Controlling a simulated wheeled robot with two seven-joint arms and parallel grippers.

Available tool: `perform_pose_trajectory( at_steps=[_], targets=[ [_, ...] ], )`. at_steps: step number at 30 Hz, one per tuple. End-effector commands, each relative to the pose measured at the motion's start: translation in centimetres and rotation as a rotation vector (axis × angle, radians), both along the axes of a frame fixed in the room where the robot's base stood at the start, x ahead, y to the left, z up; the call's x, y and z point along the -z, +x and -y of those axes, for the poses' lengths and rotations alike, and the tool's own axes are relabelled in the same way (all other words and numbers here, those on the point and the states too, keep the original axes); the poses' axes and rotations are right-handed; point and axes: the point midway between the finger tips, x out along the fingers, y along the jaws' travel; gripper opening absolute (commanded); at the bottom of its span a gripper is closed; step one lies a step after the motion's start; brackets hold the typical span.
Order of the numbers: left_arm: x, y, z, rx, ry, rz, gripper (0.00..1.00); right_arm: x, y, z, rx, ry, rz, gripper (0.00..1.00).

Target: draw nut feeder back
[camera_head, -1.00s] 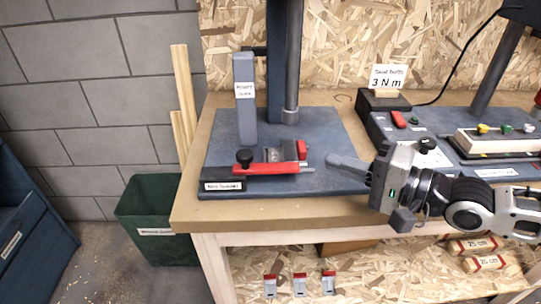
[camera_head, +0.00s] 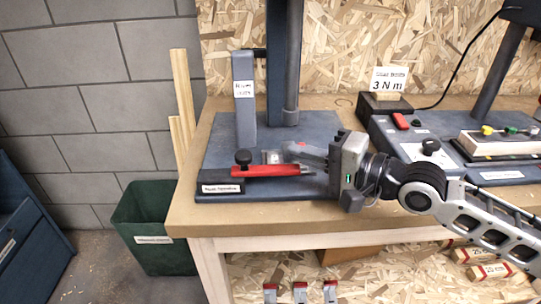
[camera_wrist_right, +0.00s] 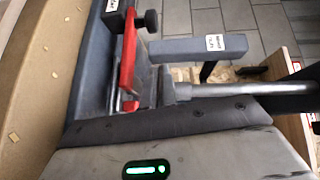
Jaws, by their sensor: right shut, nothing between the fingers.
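The feeder on the blue-grey base plate (camera_head: 222,160) has a red bar (camera_head: 262,171) with a black knob (camera_head: 243,157) at its left end. A tall grey labelled box (camera_head: 244,110) stands upright behind it. The red bar (camera_wrist_right: 129,45) and knob (camera_wrist_right: 151,20) also show in the right wrist view. My right gripper (camera_head: 298,150) comes in from the right, shut and empty, its fingers over the plate just behind the bar's right end. Contact cannot be told. It hides the part behind that end. My left gripper is not in view.
A dark column (camera_head: 277,70) with a grey rod rises behind the feeder. A torque station with a 3 N m sign (camera_head: 389,79) stands at the right. The wooden bench edge (camera_head: 270,218) runs along the front. A green bin (camera_head: 158,220) stands left of the bench.

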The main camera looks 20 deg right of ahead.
Motion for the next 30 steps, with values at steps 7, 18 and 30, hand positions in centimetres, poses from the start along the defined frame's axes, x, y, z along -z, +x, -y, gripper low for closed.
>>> perform_pose_trajectory(
  at_steps=[7, 18, 30],
  targets=[
    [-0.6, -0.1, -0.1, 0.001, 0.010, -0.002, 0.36, 0.3, 2.1, -3.0, -0.002, 0.007, -0.001, 0.00],
    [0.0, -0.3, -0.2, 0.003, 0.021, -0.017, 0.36, 0.9, 2.4, -5.3, 0.001, 0.000, 0.000, 0.00],
    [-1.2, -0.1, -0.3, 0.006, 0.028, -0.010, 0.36, 0.5, 2.4, -5.5, 0.013, 0.005, -0.001, 0.00]
  ],
)
